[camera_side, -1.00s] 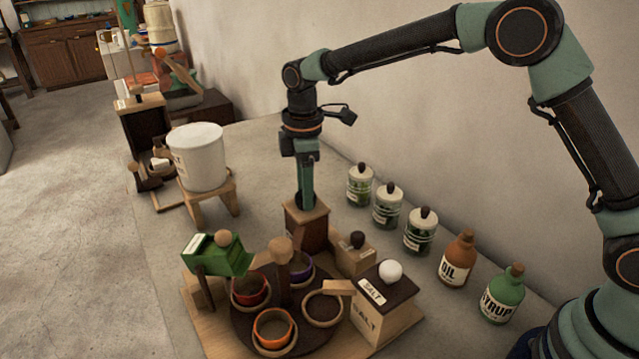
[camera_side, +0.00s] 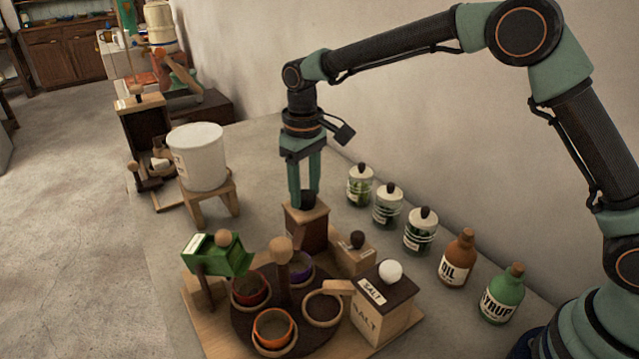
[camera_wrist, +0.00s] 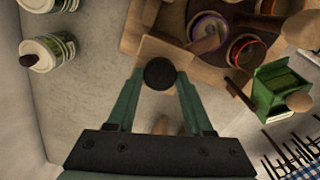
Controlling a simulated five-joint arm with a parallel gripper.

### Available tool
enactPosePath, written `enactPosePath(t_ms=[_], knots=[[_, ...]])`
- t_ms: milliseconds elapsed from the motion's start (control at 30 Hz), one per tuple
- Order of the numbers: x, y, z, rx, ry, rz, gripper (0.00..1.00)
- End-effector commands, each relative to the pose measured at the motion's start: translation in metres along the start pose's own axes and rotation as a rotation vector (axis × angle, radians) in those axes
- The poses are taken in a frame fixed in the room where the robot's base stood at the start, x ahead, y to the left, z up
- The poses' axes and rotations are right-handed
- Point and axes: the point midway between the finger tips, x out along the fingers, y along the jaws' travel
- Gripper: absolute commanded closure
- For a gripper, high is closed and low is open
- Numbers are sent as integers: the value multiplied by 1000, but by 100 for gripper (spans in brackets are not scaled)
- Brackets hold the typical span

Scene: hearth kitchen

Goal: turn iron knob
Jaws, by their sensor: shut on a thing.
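The iron knob is a dark round knob (camera_wrist: 160,73) on top of a brown wooden box (camera_side: 306,228). My gripper (camera_wrist: 160,80) points down over the box, its two green fingers on either side of the knob and shut on it. In the side view the fingers (camera_side: 304,196) reach the knob just above the box top, and they hide part of it.
A turntable with several ringed cups (camera_side: 273,328), a green hopper (camera_side: 219,255) and a salt box (camera_side: 383,310) stand in front of the box. A white bucket (camera_side: 198,157) is at left. Jars (camera_side: 387,207), an oil bottle (camera_side: 457,258) and a syrup bottle (camera_side: 502,296) line the wall.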

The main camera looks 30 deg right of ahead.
Motion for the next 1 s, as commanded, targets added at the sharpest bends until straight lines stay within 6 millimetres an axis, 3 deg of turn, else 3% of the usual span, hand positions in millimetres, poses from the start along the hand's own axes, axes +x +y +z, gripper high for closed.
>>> enactPosePath(t_ms=[400,1000], knots=[[-3,0,0,232,1,0,100],[-3,0,0,280,2,0,100]])
